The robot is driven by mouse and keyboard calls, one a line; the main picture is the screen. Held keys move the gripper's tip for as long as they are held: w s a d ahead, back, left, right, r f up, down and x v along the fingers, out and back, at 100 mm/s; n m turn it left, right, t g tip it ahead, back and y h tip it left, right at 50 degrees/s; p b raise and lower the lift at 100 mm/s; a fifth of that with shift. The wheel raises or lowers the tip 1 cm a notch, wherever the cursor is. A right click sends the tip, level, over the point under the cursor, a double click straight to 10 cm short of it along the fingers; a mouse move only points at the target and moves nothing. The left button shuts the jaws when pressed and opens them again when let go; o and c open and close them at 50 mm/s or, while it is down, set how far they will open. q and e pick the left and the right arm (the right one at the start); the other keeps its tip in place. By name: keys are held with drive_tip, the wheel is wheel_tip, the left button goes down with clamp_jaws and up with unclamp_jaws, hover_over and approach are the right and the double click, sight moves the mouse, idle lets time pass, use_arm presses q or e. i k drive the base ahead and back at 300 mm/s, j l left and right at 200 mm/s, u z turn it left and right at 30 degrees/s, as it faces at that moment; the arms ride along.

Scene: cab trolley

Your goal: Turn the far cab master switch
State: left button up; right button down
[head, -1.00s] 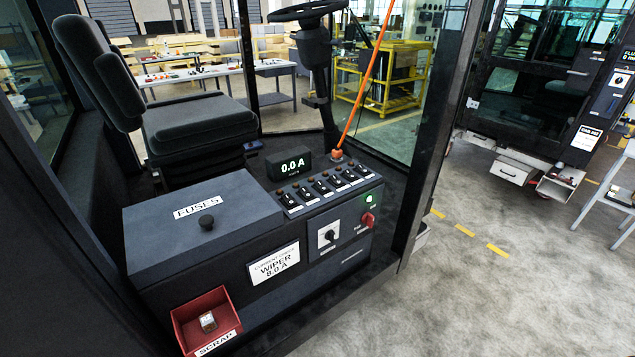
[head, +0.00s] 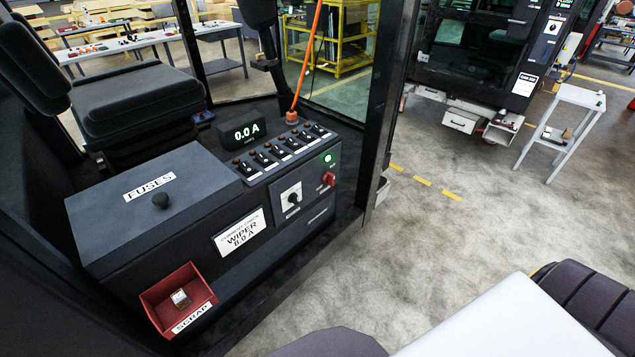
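The far cab (head: 478,55) is a dark cab at the upper right. On its right pillar is a panel with a small switch on a light plate (head: 551,28), which I take to be the far cab master switch. It is too small to tell how its knob points. Neither gripper shows; only white and dark parts of my own body show at the lower right and bottom.
The near cab's console (head: 200,225) fills the left, with a black rotary switch (head: 291,197), a red knob (head: 328,178), a display reading 0.0 A (head: 244,132) and a red scrap bin (head: 178,298). A small grey table (head: 578,97) stands right of the far cab. Open floor lies between the cabs.

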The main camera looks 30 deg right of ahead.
sight(328, 177)
drive_tip(key=l+u, duration=0.1)
drive_tip(key=l, duration=0.55)
drive_tip(key=l+u, duration=0.1)
drive_tip(key=l, duration=0.5)
drive_tip(key=k+l+u, duration=0.15)
drive_tip(key=l, duration=0.45)
drive_tip(key=l+u, duration=0.1)
drive_tip(key=l, duration=0.55)
drive_tip(key=k+l+u, duration=0.1)
drive_tip(key=l, duration=0.5)
